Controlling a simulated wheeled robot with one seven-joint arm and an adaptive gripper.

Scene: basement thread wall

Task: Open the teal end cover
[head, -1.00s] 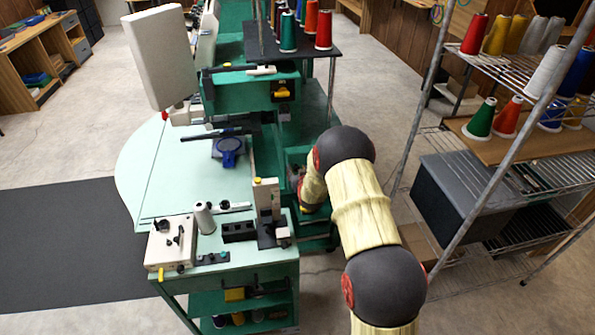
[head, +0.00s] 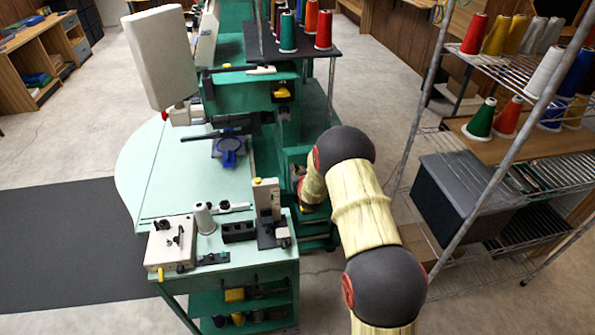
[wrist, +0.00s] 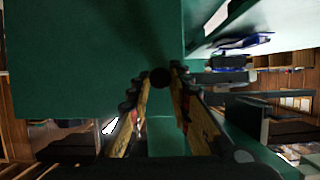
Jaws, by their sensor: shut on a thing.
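The teal end cover (wrist: 100,60) fills the upper left and middle of the wrist view as a broad flat panel. A small dark round knob (wrist: 160,78) sits near its right part, between my fingertips. My gripper (wrist: 161,72) is shut on this knob, with one finger on each side. In the head view my gripper (head: 301,198) is low at the right side of the teal machine, mostly hidden by my own arm. I cannot tell from the head view how far the cover stands open.
The machine's pale table (head: 170,190) with a blue hoop (head: 229,150) lies left of my arm. A control box (head: 170,245) is on the near bench. A wire rack (head: 520,150) with thread cones and a dark bin (head: 465,190) stands close on the right.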

